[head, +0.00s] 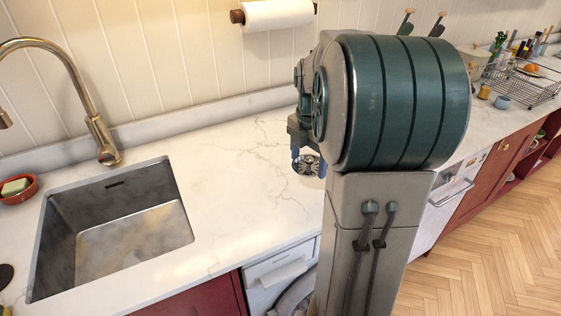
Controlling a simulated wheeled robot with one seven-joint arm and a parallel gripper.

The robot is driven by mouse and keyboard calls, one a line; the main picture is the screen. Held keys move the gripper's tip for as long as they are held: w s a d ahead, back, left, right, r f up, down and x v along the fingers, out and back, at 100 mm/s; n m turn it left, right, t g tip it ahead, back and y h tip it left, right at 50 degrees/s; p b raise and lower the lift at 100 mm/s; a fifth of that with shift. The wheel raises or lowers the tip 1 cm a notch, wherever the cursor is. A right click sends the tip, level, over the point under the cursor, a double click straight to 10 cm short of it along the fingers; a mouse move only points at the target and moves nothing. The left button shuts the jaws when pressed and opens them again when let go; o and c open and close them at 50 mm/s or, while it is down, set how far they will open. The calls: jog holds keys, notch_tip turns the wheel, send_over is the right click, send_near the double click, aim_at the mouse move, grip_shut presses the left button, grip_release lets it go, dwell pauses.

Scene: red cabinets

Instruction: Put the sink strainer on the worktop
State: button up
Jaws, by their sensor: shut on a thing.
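The sink strainer (306,165) is a small round metal piece with a dark pattern. It shows just left of my arm, low over or at the white marble worktop (240,185). My gripper (303,154) is shut on the strainer, with blue fingertips pointing down at it. My large green and grey arm hides the right part of the gripper and the worktop behind it. I cannot tell whether the strainer touches the worktop.
The empty sink (118,225) is at the left, with a brass tap (95,125) behind it. A red soap dish (18,188) stands at the far left. A paper towel roll (278,13) hangs on the wall. A wire dish rack (525,82) stands at the far right.

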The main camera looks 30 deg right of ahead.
jog(key=p, duration=0.1)
send_over(287, 177)
notch_tip(287, 177, down, 5)
jog(key=shift+f, duration=2.1)
jog(key=shift+f, duration=0.15)
jog(key=o, duration=1)
jog(key=shift+c, duration=0.2)
